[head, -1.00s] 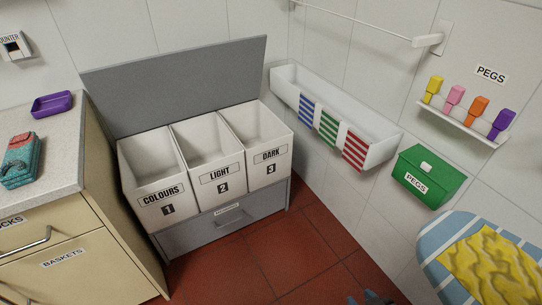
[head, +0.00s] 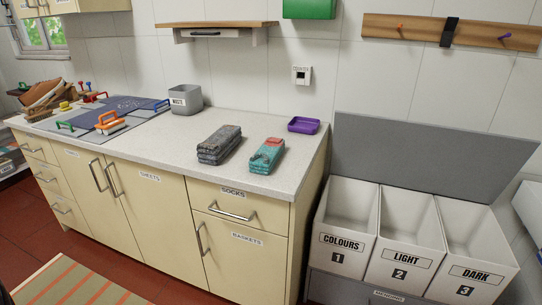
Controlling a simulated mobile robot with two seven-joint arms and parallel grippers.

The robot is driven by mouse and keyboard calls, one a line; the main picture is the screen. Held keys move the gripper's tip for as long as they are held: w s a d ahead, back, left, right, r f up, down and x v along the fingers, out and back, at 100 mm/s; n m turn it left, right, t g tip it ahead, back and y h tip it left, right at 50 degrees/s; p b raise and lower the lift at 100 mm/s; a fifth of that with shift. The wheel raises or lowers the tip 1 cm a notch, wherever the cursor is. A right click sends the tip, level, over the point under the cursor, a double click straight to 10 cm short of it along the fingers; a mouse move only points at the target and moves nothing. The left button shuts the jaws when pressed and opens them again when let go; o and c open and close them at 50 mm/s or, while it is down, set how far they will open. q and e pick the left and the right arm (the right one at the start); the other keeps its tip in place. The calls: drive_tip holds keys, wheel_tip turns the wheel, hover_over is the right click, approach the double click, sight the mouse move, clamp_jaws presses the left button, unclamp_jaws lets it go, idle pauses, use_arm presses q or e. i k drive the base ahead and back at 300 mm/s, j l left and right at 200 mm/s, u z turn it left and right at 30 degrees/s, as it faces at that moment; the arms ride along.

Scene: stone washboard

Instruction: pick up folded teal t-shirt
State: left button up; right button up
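The folded teal t-shirt (head: 266,157) lies on the right part of the pale countertop (head: 200,176), with a reddish patch at its far end. A folded grey garment stack (head: 219,144) lies to its left, with a small gap between them. A purple tray (head: 304,125) sits behind and to the right of the teal shirt. Neither of my grippers shows clearly in the head view.
Laundry bins marked Colours (head: 345,222), Light (head: 405,235) and Dark (head: 470,251) stand right of the counter. A grey waste bin (head: 185,99) and an orange-handled brush (head: 110,122) are farther left. The counter front before the shirt is clear.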

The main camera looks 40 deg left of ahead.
sight(263, 161)
drive_tip(key=j+u, duration=0.15)
drive_tip(key=j, duration=0.25)
drive_tip(key=i+j+u, duration=0.15)
drive_tip(key=j, duration=0.25)
drive_tip(key=i+j+u, duration=0.2)
drive_tip(key=j, duration=0.2)
drive_tip(key=j+u, duration=0.15)
drive_tip(key=j, duration=0.25)
